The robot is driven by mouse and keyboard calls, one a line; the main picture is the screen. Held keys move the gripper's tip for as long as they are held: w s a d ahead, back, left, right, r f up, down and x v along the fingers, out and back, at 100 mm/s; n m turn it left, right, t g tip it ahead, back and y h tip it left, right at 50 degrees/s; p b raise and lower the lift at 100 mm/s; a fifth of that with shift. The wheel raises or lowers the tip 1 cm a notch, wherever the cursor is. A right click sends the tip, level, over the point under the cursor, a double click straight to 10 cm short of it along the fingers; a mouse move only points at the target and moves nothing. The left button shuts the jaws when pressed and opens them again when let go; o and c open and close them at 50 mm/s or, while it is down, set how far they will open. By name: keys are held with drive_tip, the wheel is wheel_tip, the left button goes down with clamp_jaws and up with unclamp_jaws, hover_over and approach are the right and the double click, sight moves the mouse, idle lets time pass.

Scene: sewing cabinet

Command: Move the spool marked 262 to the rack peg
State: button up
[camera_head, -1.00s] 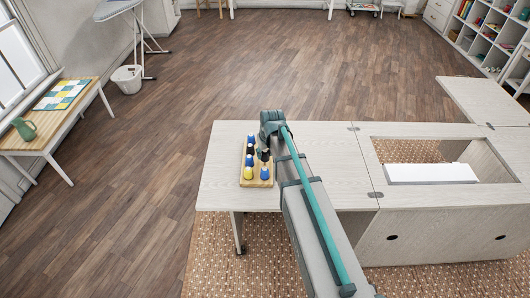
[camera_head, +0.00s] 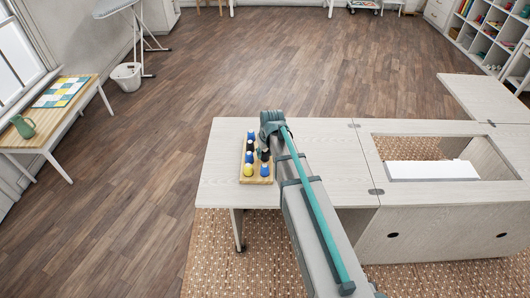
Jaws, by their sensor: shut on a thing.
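A wooden spool rack (camera_head: 256,180) lies on the left part of the pale cabinet top. It holds several spools, among them a yellow spool (camera_head: 248,170), a blue spool (camera_head: 265,170) and another blue spool (camera_head: 249,157). No number can be read on any spool, so I cannot tell which is marked 262. My gripper (camera_head: 265,154) is small and dark at the end of my arm, over the rack's right row. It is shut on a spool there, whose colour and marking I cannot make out. My arm hides the area just right of the rack.
The pale cabinet top (camera_head: 225,165) is clear left of the rack. To the right is a rectangular opening with a white panel (camera_head: 433,171). The wood floor beyond is open.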

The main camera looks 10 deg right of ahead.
drive_tip(key=o, duration=0.9)
drive_tip(key=v, duration=1.2)
